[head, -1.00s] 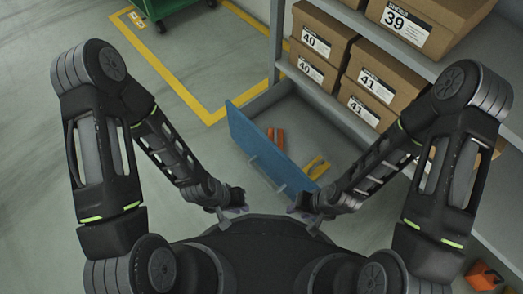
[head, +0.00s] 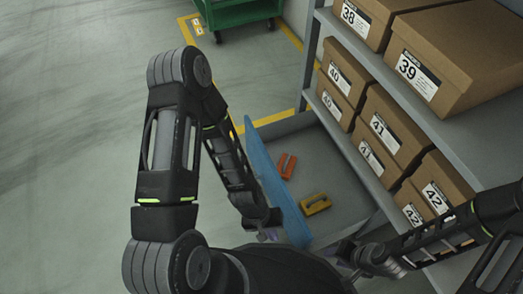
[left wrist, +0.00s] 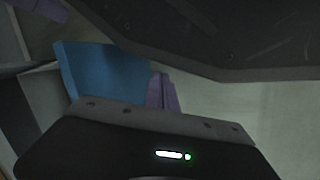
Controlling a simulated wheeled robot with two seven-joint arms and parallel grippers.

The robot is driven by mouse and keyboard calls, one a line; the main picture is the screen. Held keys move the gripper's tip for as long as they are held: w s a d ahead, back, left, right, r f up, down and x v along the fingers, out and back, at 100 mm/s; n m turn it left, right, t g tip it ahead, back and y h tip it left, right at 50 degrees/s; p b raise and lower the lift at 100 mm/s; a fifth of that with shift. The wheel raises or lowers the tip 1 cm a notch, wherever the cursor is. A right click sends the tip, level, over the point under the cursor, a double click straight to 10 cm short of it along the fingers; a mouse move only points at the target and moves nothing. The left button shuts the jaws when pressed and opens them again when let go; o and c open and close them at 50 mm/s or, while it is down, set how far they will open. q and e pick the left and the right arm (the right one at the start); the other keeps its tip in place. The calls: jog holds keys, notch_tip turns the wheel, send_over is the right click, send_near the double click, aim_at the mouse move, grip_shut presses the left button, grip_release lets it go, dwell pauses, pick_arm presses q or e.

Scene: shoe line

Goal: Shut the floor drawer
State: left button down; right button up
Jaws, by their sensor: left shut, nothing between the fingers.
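The floor drawer stands open at the foot of the shelf rack. Its blue front panel (head: 277,185) faces me, with the grey drawer floor (head: 325,165) visible behind it. My left gripper (head: 270,235) is shut and empty, close to the near part of the blue front; I cannot tell whether it touches. The left wrist view shows the blue panel (left wrist: 100,72) beyond the purple finger (left wrist: 161,92). My right gripper (head: 343,255) is low, right of the panel's near end, partly hidden by my dark body; its jaws are unclear.
An orange piece (head: 287,166) and a yellow piece (head: 316,204) lie in the drawer. Shoe boxes (head: 398,130) fill the shelves above it on the right. A green cart (head: 238,12) stands at the back. Open floor lies left.

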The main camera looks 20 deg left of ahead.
aim_at(261, 148)
pick_arm(q)
jog(key=w+a+n+t+h, duration=0.6)
jog(key=w+a+n+h, duration=0.35)
jog(key=a+n, duration=0.65)
jog(key=w+a+r+n+t, duration=0.1)
jog(key=a+r+n+t, duration=0.1)
jog(key=a, duration=0.3)
jog(key=w+a+r+n+t+y, duration=0.1)
jog(key=a+r+n+t, duration=0.2)
jog(key=a+n+t, duration=0.2)
jog(key=shift+a, duration=0.5)
jog(key=shift+w, duration=0.15)
jog(key=b+x, duration=0.3)
jog(key=x, duration=1)
jog(key=shift+w, duration=0.15)
jog(key=shift+w+d, duration=0.25)
jog(key=shift+w, duration=0.05)
